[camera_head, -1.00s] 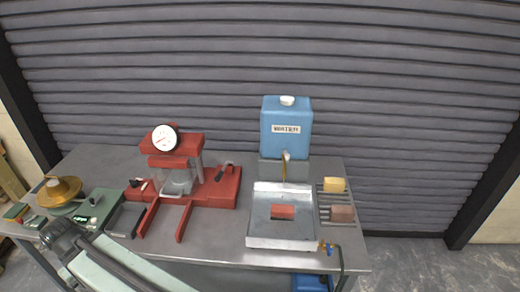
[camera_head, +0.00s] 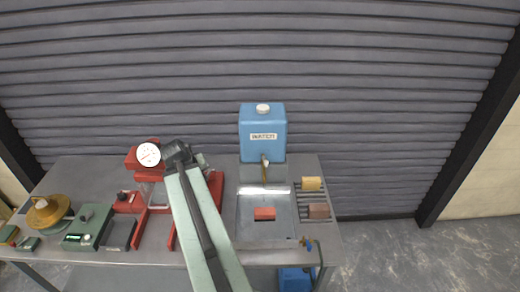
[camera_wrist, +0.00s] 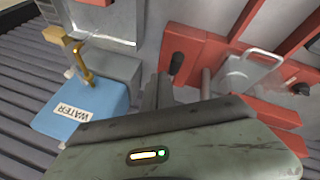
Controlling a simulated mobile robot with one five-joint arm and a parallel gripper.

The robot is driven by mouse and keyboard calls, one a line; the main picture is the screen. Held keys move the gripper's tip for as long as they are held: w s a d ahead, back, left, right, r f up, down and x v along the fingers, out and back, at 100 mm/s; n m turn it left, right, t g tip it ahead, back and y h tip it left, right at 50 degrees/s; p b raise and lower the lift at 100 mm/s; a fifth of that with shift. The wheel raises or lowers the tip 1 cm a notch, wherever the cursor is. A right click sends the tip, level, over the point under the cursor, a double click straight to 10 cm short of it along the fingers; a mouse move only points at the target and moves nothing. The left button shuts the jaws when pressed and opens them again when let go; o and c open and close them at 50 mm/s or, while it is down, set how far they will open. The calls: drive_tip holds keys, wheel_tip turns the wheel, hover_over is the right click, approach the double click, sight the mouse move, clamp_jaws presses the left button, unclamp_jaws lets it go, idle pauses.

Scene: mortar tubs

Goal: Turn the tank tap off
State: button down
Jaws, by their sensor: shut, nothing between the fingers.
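The blue water tank (camera_head: 262,130) with a white cap stands on a grey block at the back of the bench. It shows upside down in the wrist view (camera_wrist: 88,112). Its brass tap (camera_head: 264,163) is on the front, above the metal tray (camera_head: 246,222); the tap also shows in the wrist view (camera_wrist: 86,72). I cannot tell the handle's setting or whether water runs. My gripper (camera_wrist: 158,90) is shut and empty, left of the tank over the red press, apart from the tap. In the head view its fingers are mostly hidden by my arm.
A red press with a dial (camera_head: 149,155) stands left, partly behind my arm. A red brick (camera_head: 264,213) lies in the tray. A yellow sponge (camera_head: 311,184) and a brown block (camera_head: 318,210) sit on a rack at right. A green scale (camera_head: 88,228) is at left.

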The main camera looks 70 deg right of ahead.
drive_tip(key=s+d+r+m+g+h+p, duration=0.1)
drive_tip(key=s+d+r, duration=0.4)
drive_tip(key=s+d, duration=0.5)
drive_tip(key=shift+s+r+m+p, duration=0.2)
drive_tip(key=shift+s+m+p, duration=0.35)
drive_tip(key=shift+s, duration=0.6)
drive_tip(key=shift+d, duration=0.1)
drive_tip(key=s+d+f+b, duration=0.4)
drive_tip(key=d+f+b, duration=0.4)
drive_tip(key=shift+d+f, duration=0.2)
drive_tip(key=shift+s, duration=0.15)
